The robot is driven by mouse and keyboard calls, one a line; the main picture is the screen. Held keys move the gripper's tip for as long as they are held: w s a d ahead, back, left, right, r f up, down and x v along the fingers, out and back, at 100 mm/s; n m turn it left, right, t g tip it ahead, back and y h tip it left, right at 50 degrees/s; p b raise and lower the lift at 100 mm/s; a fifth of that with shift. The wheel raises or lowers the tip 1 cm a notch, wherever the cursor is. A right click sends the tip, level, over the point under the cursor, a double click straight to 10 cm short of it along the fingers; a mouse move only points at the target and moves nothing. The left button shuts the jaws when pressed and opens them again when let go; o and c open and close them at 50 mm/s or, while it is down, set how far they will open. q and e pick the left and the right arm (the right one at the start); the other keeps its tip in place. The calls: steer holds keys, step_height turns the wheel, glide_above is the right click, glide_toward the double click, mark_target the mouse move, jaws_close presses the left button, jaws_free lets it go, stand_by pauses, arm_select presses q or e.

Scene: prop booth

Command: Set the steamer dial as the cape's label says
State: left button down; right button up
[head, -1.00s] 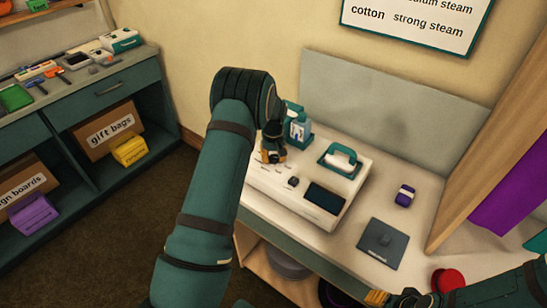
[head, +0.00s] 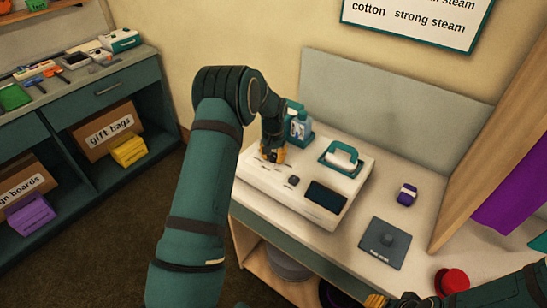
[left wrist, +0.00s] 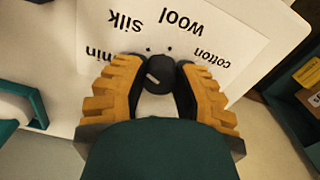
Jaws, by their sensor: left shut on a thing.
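The white steamer (head: 270,190) stands on the counter, with its teal-handled head (head: 342,157) on top. My left gripper (head: 270,154) reaches down to its left part. In the left wrist view, the gripper (left wrist: 160,85) is shut on the dark round dial (left wrist: 160,70), which has a short white mark. Around it, upside down, are the words "silk" (left wrist: 126,20), "wool" (left wrist: 182,20) and "cotton" (left wrist: 211,62), plus one partly covered word at left. Which word the mark faces is unclear. Purple cloth (head: 515,190) hangs at right; no cape label is readable. My right gripper (head: 378,300) is partly cut off at the bottom edge.
A wall chart (head: 415,15) reads "cotton strong steam". A purple item (head: 407,194), grey plate (head: 385,243) and red item (head: 452,282) lie to the right.

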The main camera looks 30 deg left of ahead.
mark_target(273, 155)
arm_select(q)
steer(key=shift+f+m, duration=0.1)
steer(key=shift+m, duration=1.6)
steer(key=shift+s, duration=0.1)
steer(key=c, duration=0.6)
jaws_free()
step_height(273, 155, up, 12)
steer(key=shift+r, duration=0.1)
